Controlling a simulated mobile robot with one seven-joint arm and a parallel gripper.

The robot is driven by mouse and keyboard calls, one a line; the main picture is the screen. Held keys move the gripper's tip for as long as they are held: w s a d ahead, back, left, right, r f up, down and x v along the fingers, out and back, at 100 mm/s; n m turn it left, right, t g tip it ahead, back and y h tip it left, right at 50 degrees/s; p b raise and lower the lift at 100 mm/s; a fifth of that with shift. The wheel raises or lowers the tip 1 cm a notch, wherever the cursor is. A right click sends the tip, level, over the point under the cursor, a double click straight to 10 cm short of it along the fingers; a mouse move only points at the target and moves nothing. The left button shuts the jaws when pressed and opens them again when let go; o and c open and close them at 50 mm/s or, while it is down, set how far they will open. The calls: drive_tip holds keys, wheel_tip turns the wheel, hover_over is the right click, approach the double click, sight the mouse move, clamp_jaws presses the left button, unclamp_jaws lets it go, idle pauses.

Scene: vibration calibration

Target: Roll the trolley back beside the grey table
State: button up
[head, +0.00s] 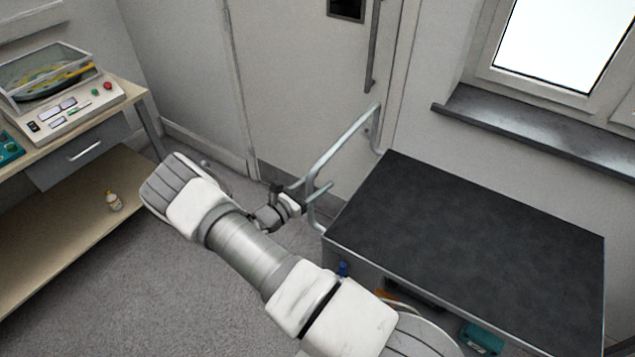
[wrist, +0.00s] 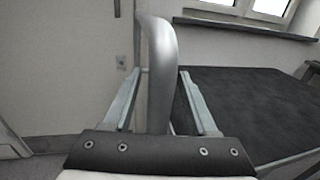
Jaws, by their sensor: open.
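The trolley (head: 470,230) has a black top and a pale metal push handle (head: 345,138) at its left end. It stands at the right in the head view, below the window. My gripper (head: 305,188) is at the near, lower part of the handle. In the wrist view my gripper (wrist: 160,85) is open, with one finger on each side of the handle's grey bar (wrist: 160,60); I cannot tell whether either touches it. The trolley top (wrist: 265,105) shows at the right there. The trolley's wheels are hidden. I cannot pick out a grey table for certain.
A wood-topped bench (head: 125,92) with a grey drawer (head: 80,150) stands at the left, carrying a lidded device (head: 65,110). A small bottle (head: 114,201) is on its lower shelf. A door (head: 290,80) is behind the handle. Grey floor (head: 160,290) is clear between bench and trolley.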

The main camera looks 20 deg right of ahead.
clamp_jaws()
idle(1.4)
